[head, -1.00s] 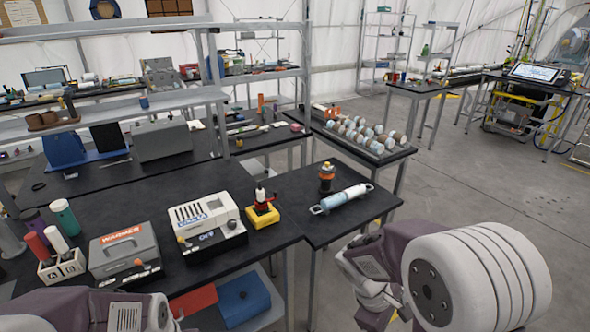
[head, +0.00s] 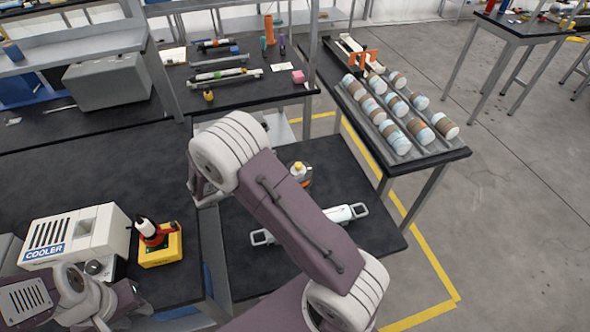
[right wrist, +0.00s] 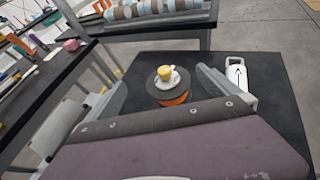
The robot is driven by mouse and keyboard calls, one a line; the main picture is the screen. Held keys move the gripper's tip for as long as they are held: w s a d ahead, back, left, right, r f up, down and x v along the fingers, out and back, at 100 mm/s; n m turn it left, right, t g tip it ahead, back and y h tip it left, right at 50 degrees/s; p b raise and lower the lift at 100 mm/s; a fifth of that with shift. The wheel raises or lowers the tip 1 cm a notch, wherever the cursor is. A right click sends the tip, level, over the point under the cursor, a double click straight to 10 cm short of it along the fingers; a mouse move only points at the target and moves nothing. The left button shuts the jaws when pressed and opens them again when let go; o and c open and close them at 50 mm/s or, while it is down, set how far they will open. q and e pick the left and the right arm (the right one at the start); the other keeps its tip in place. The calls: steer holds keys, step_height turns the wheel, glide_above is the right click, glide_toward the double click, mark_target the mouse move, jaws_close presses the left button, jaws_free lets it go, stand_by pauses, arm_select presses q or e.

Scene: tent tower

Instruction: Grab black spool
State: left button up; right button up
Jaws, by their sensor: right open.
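The black spool (right wrist: 160,87) stands on the small dark table in the right wrist view. It has a dark round top flange, an orange body below and a yellow-and-white piece on top. In the head view the spool (head: 301,172) shows beside my right arm, which partly hides it. My right gripper (right wrist: 162,75) is open, with one finger on each side of the spool in the right wrist view; I cannot tell whether they touch it. My left gripper (head: 95,308) is at the lower left of the head view; its jaws are unclear.
A white-handled cylinder (head: 345,213) lies on the same table, right of the spool. A yellow-based red tool (head: 160,243) and a white cooler box (head: 85,240) stand on the left bench. A rack of striped rolls (head: 400,110) is behind.

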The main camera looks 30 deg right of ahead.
mark_target(295, 169)
steer(key=d+f, duration=0.1)
steer(key=f, duration=0.2)
steer(key=shift+s+d+n, duration=0.1)
steer(key=shift+d+n, duration=0.25)
steer(key=shift+n, duration=0.05)
steer(key=shift+d, duration=0.2)
steer(key=x, duration=0.2)
steer(key=p+x, duration=0.1)
steer(key=x, duration=0.1)
steer(key=shift+s, duration=0.1)
steer(key=shift+d+f, duration=0.2)
steer(key=shift+d, duration=0.2)
arm_select(q)
steer(key=shift+s+a+r, duration=0.2)
steer(key=shift+a+r, duration=0.2)
steer(key=shift+r, duration=0.05)
arm_select(e)
steer(key=shift+a, duration=0.1)
steer(key=shift+a+r, duration=0.1)
steer(key=shift+r, duration=0.05)
steer(key=c, duration=2)
